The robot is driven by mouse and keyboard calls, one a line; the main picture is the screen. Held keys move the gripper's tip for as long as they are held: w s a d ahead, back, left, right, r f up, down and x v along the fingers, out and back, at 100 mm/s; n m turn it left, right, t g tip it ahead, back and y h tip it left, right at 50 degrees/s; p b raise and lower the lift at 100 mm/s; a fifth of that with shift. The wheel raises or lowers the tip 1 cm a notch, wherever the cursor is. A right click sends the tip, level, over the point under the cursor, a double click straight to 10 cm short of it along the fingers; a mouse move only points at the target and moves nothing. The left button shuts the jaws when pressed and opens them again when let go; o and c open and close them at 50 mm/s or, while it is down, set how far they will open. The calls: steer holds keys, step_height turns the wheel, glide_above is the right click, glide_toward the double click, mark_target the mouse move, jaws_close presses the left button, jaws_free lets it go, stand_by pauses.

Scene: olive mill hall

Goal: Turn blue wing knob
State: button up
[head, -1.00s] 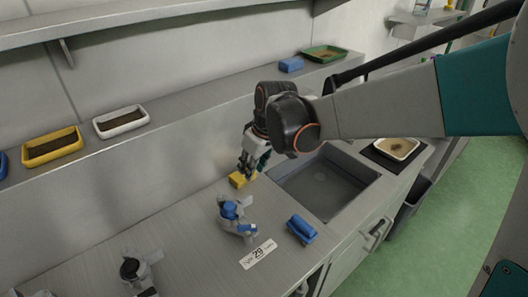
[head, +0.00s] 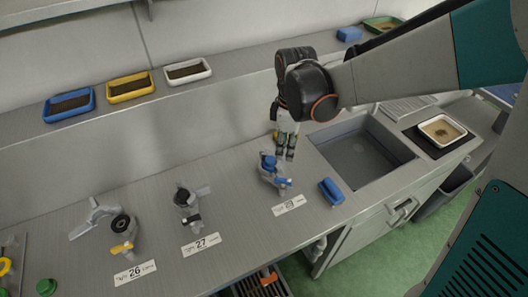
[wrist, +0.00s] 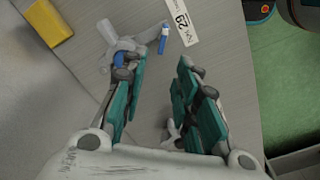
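The grey valve fitting with the blue wing knob (head: 282,182) stands on the metal counter behind label 29 (head: 291,205). It has a blue cap (head: 269,162) on top. In the wrist view the blue wing (wrist: 163,42) shows beside the label (wrist: 181,22), beyond my fingertips. My gripper (head: 285,153) points down just behind and right of the fitting in the head view. In the wrist view my gripper (wrist: 156,65) has its fingers spread with nothing between them. The left finger partly covers the fitting; I cannot tell whether they touch.
Grey fittings with labels 27 (head: 201,244) and 26 (head: 135,271) stand left. Trays, including a white one (head: 188,71), line the shelf.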

mark_target(283, 179)
steer(key=f+b, duration=0.2)
steer(key=f, duration=0.5)
steer(key=f+b, duration=0.1)
steer(key=f, duration=0.6)
steer(key=shift+s+b, duration=0.2)
steer(key=shift+b, duration=0.2)
steer(key=shift+c, duration=0.3)
jaws_close()
